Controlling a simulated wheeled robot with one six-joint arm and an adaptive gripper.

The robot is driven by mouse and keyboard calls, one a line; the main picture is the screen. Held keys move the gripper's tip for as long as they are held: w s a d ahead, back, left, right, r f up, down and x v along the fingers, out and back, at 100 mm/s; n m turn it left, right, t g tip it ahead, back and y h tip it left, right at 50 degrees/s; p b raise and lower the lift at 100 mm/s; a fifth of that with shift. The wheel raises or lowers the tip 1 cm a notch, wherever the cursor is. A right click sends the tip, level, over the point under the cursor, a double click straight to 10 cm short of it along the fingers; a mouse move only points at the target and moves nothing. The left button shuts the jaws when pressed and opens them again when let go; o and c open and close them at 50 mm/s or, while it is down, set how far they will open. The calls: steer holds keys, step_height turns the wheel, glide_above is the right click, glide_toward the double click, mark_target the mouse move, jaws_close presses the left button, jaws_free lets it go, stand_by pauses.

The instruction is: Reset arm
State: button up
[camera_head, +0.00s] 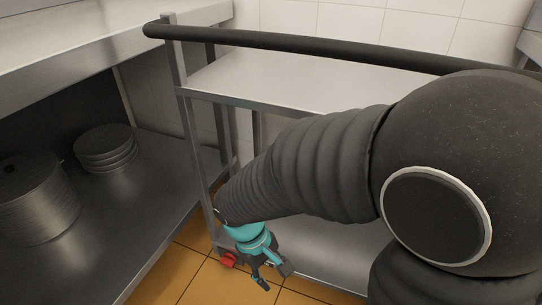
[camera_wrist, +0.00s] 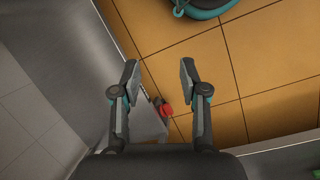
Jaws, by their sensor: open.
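My gripper (camera_head: 272,278) hangs low at the end of my dark, ribbed arm in the head view, near the foot of a metal trolley. In the wrist view my gripper (camera_wrist: 159,82) shows two grey fingers with teal joints, spread apart with nothing between them. The tiled floor lies beyond the fingertips. Much of the trolley's lower part is hidden behind my arm in the head view.
The metal trolley (camera_head: 275,82) has a dark handrail (camera_head: 300,46) across its top. A steel shelf (camera_head: 120,215) at left holds stacked plates (camera_head: 105,148) and a larger stack (camera_head: 36,200). A red part (camera_head: 229,260) sits near the trolley's foot. Orange floor tiles (camera_wrist: 215,60) are open.

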steer(key=s+d+r+m+t+y+p, duration=0.1)
steer(key=d+r+m+t+p, duration=0.1)
steer(key=d+r, duration=0.6)
steer(key=s+d+r+m+t+y+p, duration=0.2)
steer(key=d+r+m, duration=0.4)
steer(key=r, duration=0.9)
steer(key=d+t+p, duration=0.1)
steer(key=t, duration=0.1)
steer(key=shift+d+r+m+t, duration=0.2)
steer(key=shift+d+m+t, duration=0.1)
steer(key=shift+d, duration=0.1)
